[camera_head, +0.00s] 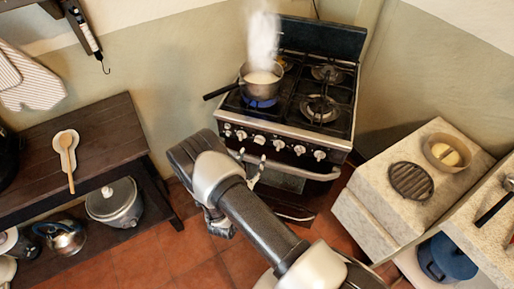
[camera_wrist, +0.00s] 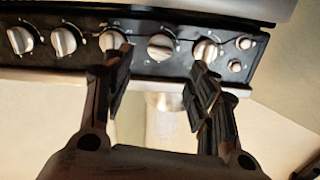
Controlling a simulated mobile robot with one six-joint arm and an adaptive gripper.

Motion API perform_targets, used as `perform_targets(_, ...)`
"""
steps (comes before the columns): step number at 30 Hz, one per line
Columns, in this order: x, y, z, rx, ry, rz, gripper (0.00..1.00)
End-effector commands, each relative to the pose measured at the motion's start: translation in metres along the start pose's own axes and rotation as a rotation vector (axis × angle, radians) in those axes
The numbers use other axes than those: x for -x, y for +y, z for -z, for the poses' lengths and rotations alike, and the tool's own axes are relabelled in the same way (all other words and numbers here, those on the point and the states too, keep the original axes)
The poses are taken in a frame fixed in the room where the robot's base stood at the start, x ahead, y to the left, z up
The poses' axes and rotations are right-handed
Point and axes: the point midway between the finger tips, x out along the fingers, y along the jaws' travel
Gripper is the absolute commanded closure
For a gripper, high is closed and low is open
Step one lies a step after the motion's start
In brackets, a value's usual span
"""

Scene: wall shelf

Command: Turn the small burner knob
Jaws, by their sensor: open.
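The stove's front panel (camera_head: 285,147) carries a row of silver knobs, which fills the top of the wrist view. My gripper (camera_wrist: 160,72) is open and empty in front of this row. One knob (camera_wrist: 160,47) lies in the gap between the fingertips. The left finger overlaps part of a second knob (camera_wrist: 113,40), and the right finger overlaps part of a third knob (camera_wrist: 205,48). I cannot tell whether either finger touches. No label shows which knob is the small burner's. A blue flame (camera_head: 262,102) burns under the pot (camera_head: 262,79) at the front left burner.
Steam (camera_head: 263,38) rises from the pot. The oven handle rail (camera_head: 310,174) runs below the knobs. A dark wooden table (camera_head: 100,128) stands at left, and a stone counter (camera_head: 445,195) at right. Tiled floor (camera_head: 190,250) lies open between them.

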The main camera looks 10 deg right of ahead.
Motion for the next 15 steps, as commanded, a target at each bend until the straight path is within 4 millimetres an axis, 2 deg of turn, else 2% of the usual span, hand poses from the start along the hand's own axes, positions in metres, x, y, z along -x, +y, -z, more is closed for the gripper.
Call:
perform_targets(1, -0.013, 0.002, -0.001, -0.001, 0.002, -0.006, 0.47)
perform_targets(6, -0.044, 0.002, -0.001, -0.001, 0.002, -0.004, 0.47)
perform_targets(10, -0.060, 0.001, -0.001, -0.001, 0.001, -0.002, 0.47)
perform_targets(15, -0.070, 0.000, 0.000, 0.001, 0.000, 0.000, 0.47)
